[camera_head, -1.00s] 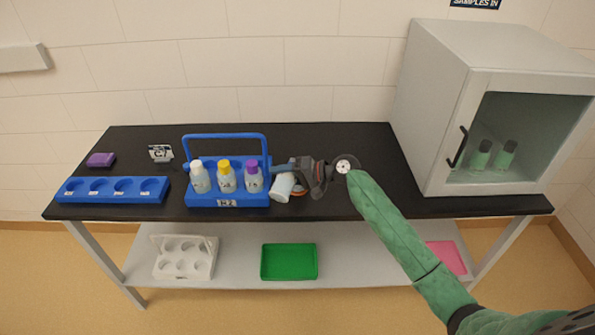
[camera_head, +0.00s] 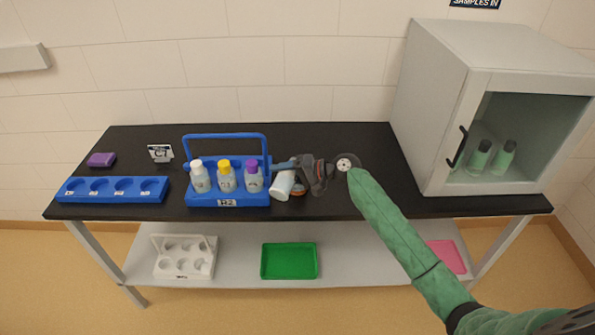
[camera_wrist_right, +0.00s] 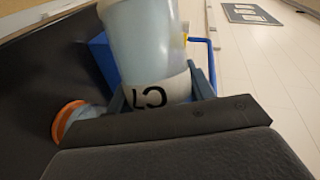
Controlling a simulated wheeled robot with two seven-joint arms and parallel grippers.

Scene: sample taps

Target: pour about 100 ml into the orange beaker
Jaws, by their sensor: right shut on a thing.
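My right gripper (camera_head: 292,165) is shut on a pale bottle (camera_head: 283,185), held tilted just right of the blue caddy. In the right wrist view the bottle (camera_wrist_right: 148,45) is translucent with pale bluish contents and a white band with dark marking, apparently "C7". The orange beaker (camera_head: 299,189) is mostly hidden behind the bottle and gripper. In the right wrist view its orange rim (camera_wrist_right: 66,117) shows at the lower left, apart from the bottle in the picture. I see no stream of liquid. My left gripper is not in view.
The blue caddy (camera_head: 228,201) holds bottles with white, yellow and purple caps. A blue rack (camera_head: 112,197), purple block (camera_head: 102,159) and small sign (camera_head: 160,153) are at left. A grey cabinet (camera_head: 440,110) stands at right. Trays sit on the lower shelf (camera_head: 230,272).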

